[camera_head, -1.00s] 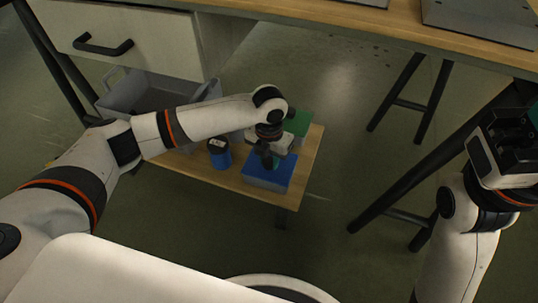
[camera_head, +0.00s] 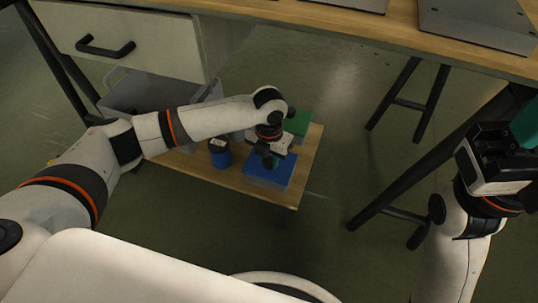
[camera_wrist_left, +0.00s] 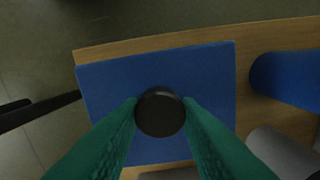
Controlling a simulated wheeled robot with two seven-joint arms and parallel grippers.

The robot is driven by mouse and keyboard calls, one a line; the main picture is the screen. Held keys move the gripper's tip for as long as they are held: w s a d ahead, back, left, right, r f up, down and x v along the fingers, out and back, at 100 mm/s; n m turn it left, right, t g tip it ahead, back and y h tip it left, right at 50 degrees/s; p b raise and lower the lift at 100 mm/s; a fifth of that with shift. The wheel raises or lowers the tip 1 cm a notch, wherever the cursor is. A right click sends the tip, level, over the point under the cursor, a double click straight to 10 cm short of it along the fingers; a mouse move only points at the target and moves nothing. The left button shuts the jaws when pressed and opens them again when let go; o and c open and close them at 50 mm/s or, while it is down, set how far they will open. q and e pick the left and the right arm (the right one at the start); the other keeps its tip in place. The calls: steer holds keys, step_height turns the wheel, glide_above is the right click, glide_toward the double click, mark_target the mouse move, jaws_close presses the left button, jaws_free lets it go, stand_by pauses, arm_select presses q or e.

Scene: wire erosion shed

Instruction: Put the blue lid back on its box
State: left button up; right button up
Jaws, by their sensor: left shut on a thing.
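The blue lid (camera_head: 282,174) is a flat square plate with a round black knob (camera_wrist_left: 160,112) at its middle. My left gripper (camera_head: 269,160) is above the lid in the head view. In the left wrist view its green fingers (camera_wrist_left: 160,125) are shut on the knob from both sides. The lid is over the low wooden table near its front right corner. A greyish side shows below the lid's front edge; whether the lid touches the box is unclear. My right gripper (camera_head: 522,128) is at the right edge, partly cut off, away from the lid.
A blue cylinder (camera_head: 220,155) stands left of the lid on the low wooden table (camera_head: 225,178). A green object (camera_head: 299,123) lies behind. A grey bin (camera_head: 130,92) is at the back left. Dark table legs (camera_head: 385,200) stand to the right.

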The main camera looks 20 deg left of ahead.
arm_select(q)
steer(key=o, duration=1.7)
steer(key=shift+c, duration=0.2)
